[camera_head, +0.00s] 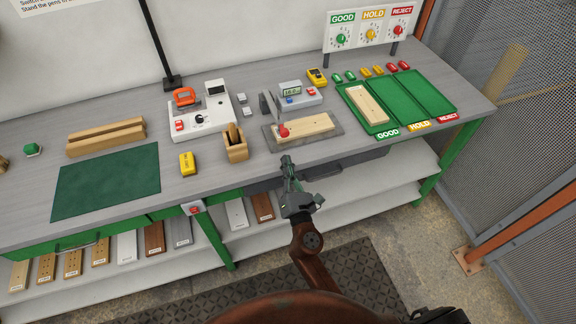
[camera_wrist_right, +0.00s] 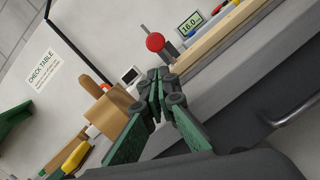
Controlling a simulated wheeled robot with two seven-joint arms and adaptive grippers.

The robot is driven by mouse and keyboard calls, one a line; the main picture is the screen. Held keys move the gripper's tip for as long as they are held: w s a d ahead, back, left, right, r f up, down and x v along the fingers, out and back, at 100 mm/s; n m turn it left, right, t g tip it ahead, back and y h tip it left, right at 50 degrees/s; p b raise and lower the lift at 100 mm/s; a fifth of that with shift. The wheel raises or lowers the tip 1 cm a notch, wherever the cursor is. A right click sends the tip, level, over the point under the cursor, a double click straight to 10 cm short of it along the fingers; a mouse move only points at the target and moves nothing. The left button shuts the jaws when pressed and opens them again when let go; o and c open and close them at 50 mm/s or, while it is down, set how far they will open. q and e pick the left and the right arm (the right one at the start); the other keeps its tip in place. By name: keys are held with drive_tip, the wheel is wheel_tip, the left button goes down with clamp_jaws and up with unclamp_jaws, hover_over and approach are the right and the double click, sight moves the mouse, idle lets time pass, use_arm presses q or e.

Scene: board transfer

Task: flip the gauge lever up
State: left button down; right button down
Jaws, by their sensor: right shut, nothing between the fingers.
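The gauge has a grey base plate (camera_head: 328,140), a small display unit (camera_head: 292,97) behind it and a lever with a red ball knob (camera_head: 283,131). The knob sits low at the plate's front left, and it also shows in the right wrist view (camera_wrist_right: 155,42). A pale wooden board (camera_head: 312,126) lies on the plate. The display (camera_wrist_right: 190,23) appears to read 16.0. My right gripper (camera_head: 286,160) is shut and empty, just in front of the bench edge below the knob. In the wrist view its fingertips (camera_wrist_right: 157,75) are apart from the knob. My left gripper is not in view.
A wooden holder (camera_head: 235,148) and a yellow block (camera_head: 187,164) stand left of the gauge. A green tray (camera_head: 411,104) with one board is at right. A green mat (camera_head: 106,182) lies at left. The bench's front edge is close to my right gripper.

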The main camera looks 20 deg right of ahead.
drive_tip(key=w, duration=0.4)
drive_tip(key=w+r, duration=0.1)
drive_tip(key=w, duration=0.1)
drive_tip(key=shift+w+d, duration=0.2)
drive_tip(key=shift+d, duration=0.1)
